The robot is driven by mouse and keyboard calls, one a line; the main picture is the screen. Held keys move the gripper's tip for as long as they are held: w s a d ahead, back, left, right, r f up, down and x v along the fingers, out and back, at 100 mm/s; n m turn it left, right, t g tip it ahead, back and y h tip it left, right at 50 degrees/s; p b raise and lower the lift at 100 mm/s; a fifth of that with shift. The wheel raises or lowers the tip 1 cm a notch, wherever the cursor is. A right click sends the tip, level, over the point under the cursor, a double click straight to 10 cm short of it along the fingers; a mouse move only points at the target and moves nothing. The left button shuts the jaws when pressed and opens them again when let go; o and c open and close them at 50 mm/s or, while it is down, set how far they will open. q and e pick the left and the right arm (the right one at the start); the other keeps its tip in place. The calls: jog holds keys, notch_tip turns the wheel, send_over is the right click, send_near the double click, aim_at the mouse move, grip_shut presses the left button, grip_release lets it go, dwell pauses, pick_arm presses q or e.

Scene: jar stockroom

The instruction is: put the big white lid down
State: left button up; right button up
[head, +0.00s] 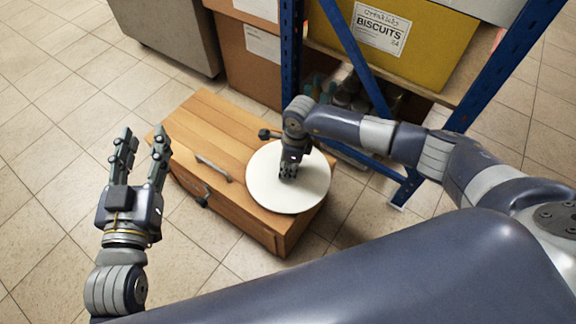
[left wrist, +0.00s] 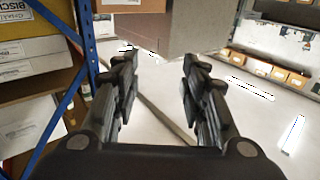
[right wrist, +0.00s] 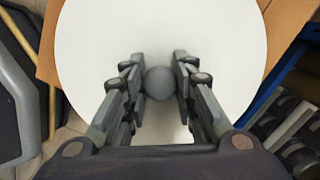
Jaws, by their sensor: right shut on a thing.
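The big white lid (head: 262,190) is a flat round disc with a grey knob (right wrist: 159,84) in its middle. My right gripper (head: 288,172) points down and is shut on that knob. The lid is over the right end of a wooden chest (head: 203,118) and reaches past its edge. I cannot tell whether it touches the top. In the right wrist view the lid (right wrist: 215,40) fills the middle, with the fingertips on both sides of the knob. My left gripper (head: 144,140) is open and empty, left of the chest, apart from it.
Cardboard boxes (head: 249,65) and a grey cabinet (head: 170,30) stand at the back. Tiled floor (head: 50,130) is free on the left.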

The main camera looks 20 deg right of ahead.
jog(key=o, duration=1.1)
